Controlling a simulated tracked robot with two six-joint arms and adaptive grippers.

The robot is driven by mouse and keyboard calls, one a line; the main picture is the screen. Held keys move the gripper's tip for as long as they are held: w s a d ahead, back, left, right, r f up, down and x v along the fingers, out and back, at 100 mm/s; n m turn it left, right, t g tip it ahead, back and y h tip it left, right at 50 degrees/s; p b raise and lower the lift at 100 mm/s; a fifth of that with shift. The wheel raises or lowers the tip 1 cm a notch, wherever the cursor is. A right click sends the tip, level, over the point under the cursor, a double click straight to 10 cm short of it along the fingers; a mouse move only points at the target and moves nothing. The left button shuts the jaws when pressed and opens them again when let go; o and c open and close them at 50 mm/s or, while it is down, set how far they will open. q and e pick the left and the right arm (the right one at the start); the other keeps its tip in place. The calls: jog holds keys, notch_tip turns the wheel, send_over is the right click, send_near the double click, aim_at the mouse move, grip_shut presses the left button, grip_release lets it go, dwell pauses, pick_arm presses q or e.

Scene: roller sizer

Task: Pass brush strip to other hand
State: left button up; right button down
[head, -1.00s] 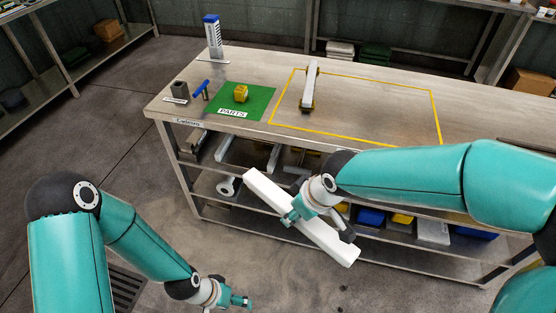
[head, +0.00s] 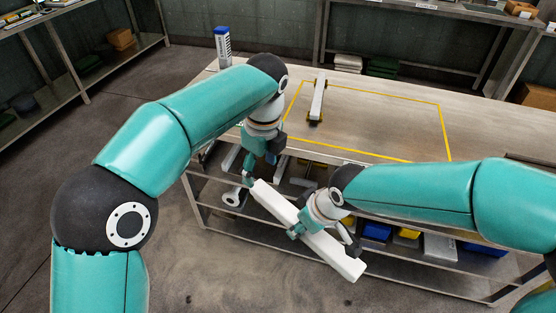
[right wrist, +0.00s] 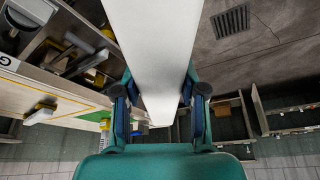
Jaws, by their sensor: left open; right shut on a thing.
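The brush strip (head: 330,250) is a long white bar held in the air in front of the workbench, slanting from upper left to lower right in the head view. My right gripper (head: 298,231) is shut on it near its middle. In the right wrist view the strip (right wrist: 155,45) runs between the fingers of my right gripper (right wrist: 159,108). My left gripper (head: 250,177) is open and points down at the strip's upper-left end. I cannot tell whether its fingers touch the strip or lie around it.
The workbench (head: 385,115) stands behind the strip, with loaded shelves below. A pale bar with dark and yellow ends (head: 318,98) lies inside the yellow outline on top. A blue and white upright block (head: 222,46) stands at the back left. My left arm hides the green parts mat.

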aim_at(279, 198)
pick_arm(q)
jog(key=s+d+r+m+h, duration=0.1)
jog(key=s+d+r+m, duration=0.1)
jog(key=d+r+m, duration=0.15)
jog(key=shift+n+g, duration=0.4)
jog(key=shift+n, duration=0.05)
jog(key=f, duration=1.2)
jog(key=shift+w+d+f, duration=0.15)
jog(key=shift+d, duration=0.1)
jog(key=c, duration=1.3)
grip_shut()
pick_arm(e)
jog(key=c, duration=0.6)
grip_release()
jog(key=shift+o, duration=0.2)
jog(key=shift+r, duration=0.1)
